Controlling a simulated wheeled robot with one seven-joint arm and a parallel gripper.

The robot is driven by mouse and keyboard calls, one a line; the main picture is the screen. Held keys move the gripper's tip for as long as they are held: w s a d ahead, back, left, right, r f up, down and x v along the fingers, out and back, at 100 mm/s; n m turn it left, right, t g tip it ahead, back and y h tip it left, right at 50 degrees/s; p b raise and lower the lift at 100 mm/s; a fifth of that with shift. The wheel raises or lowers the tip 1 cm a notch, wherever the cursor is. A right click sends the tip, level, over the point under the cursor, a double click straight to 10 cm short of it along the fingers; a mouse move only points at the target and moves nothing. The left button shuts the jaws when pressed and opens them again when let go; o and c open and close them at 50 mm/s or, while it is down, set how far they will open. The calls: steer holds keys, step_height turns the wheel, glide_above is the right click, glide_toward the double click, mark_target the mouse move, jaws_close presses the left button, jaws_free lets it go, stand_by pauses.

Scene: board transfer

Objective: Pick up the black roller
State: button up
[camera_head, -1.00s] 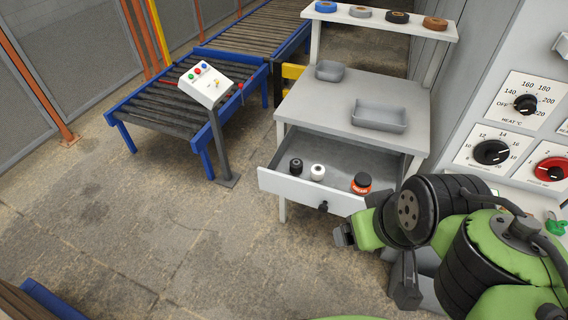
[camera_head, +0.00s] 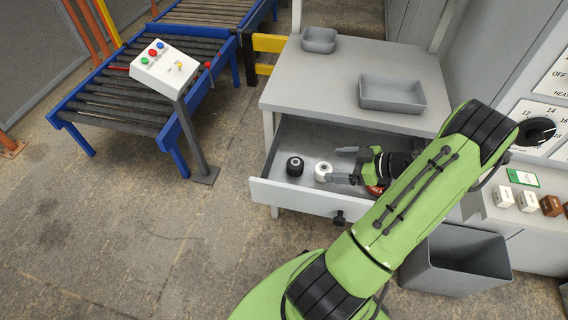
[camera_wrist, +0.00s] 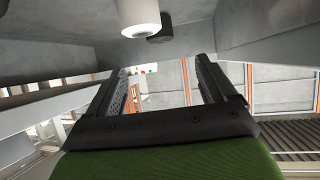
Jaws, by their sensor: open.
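The black roller (camera_head: 295,166) stands in the open drawer (camera_head: 300,196), toward its left end. The white roller (camera_head: 322,172) is just right of it, on the side nearer my gripper. My gripper (camera_head: 340,164) is inside the drawer area, open and empty, its fingers pointing left toward the rollers. In the wrist view my gripper (camera_wrist: 162,66) shows two parted fingers with nothing between them. The white roller (camera_wrist: 138,14) is at the top edge, with the dark black roller (camera_wrist: 164,30) partly hidden behind it.
An orange-red item (camera_head: 376,190) lies in the drawer, mostly hidden by my arm. The workbench top (camera_head: 310,85) with a grey tray (camera_head: 392,95) is above the drawer. A grey bin (camera_head: 456,262) stands at right. A control box (camera_head: 164,68) stands at left.

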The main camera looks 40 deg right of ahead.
mark_target(302, 164)
steer(key=b+x, duration=0.2)
steer(key=x, duration=1.1)
steer(key=shift+w+f+b, duration=0.1)
steer(key=shift+f+b, duration=0.05)
steer(key=shift+b, duration=0.2)
steer(key=c, duration=1.2)
